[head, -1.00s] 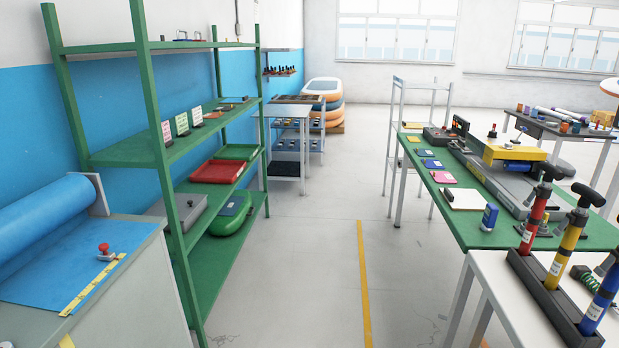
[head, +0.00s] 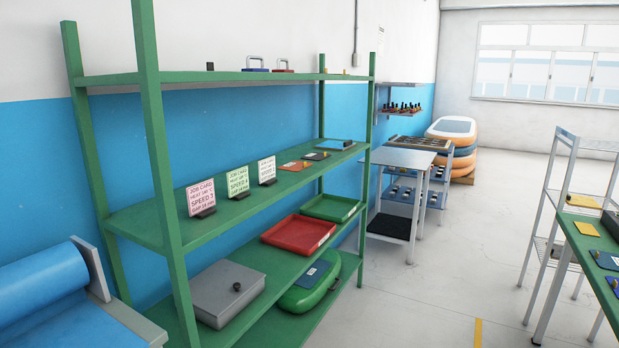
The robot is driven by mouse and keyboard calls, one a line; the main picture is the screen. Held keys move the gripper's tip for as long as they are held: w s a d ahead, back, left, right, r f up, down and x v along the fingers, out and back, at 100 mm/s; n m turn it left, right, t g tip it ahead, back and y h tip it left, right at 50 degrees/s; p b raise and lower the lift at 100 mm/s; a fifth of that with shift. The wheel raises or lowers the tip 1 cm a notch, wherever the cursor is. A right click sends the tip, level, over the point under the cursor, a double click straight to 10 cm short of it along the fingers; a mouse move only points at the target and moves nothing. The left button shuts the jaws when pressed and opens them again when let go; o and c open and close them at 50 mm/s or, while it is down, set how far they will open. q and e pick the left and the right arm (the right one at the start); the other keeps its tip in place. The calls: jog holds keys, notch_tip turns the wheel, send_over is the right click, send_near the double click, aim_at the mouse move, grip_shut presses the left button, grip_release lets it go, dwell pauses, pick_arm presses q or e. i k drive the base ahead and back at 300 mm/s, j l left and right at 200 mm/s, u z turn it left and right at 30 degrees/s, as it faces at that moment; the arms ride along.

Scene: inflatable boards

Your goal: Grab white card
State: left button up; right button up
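Three job cards stand upright in small dark holders on the middle shelf of the green rack, in the head view. The left one is pink (head: 201,197), the middle one is pale green (head: 238,181), and the right one is white (head: 267,169). The white card carries dark print, too small to read fully. Nothing touches it, and its face shows clear. Neither of my grippers is in view.
The green rack (head: 290,218) holds a red tray (head: 298,233), a green tray (head: 331,207) and a grey box (head: 228,290) below the cards. A blue roll (head: 40,287) on a bench stands at the near left. The floor (head: 420,290) right of the rack is clear.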

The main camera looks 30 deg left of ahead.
aim_at(267, 168)
jog(key=i+l+u, duration=0.15)
jog(key=i+u, duration=0.2)
jog(key=i, duration=0.25)
jog(key=i+l+u, duration=0.35)
jog(key=i, duration=0.25)
jog(key=i+l+u, duration=0.35)
jog(key=i, duration=0.2)
